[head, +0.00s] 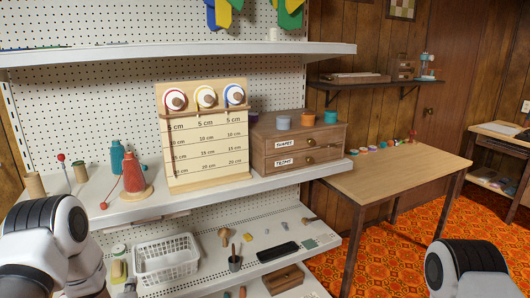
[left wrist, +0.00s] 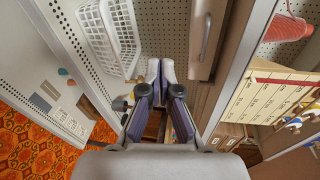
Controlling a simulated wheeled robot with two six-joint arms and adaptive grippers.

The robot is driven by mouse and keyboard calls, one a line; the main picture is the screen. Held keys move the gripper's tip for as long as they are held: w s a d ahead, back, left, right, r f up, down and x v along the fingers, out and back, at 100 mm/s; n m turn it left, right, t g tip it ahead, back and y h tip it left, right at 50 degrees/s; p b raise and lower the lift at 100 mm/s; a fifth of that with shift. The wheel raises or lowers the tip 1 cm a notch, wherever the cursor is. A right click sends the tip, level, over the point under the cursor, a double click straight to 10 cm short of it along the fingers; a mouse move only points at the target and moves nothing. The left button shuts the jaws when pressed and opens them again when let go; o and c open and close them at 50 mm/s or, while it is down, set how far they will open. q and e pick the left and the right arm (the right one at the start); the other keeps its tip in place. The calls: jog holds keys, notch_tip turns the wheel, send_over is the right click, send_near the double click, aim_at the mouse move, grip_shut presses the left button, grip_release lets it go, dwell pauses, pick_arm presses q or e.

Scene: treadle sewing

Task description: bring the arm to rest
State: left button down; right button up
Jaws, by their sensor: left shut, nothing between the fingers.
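My left gripper (left wrist: 161,70) shows in the left wrist view with its two fingers pointing away from the camera and their tips together. It is shut and empty. In that view it is between the white wire basket (left wrist: 124,35) and the wooden measuring board (left wrist: 262,98), apart from both as far as I can tell. In the head view my left arm (head: 45,235) comes in at the lower left, in front of the shelves; its fingers cannot be made out there. My right arm (head: 465,268) shows only as a rounded link at the lower right, and its gripper is out of view.
The middle shelf (head: 205,193) holds a red thread cone (head: 133,172), a teal cone (head: 117,157) and a wooden drawer box (head: 297,143). The lower shelf holds the basket (head: 166,259) and small tools. A wooden table (head: 400,172) stands right, mostly bare.

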pick_arm(q)
jog(key=s+d+f+n+g+h, duration=0.2)
jog(key=s+d+f+g+h, duration=0.4)
jog(key=s+d+f, duration=0.75)
jog(key=s+d+f+n+g, duration=0.1)
jog(key=s+n+g, duration=0.3)
jog(key=s, duration=0.7)
jog(key=s+d+f+n+g+p, duration=0.1)
jog(key=s+n+g, duration=0.3)
jog(key=s+n, duration=0.4)
jog(key=s+d, duration=0.1)
jog(key=s, duration=0.1)
jog(key=shift+s+f+n+g+h, duration=0.3)
jog(key=shift+s+n+g+h, duration=0.1)
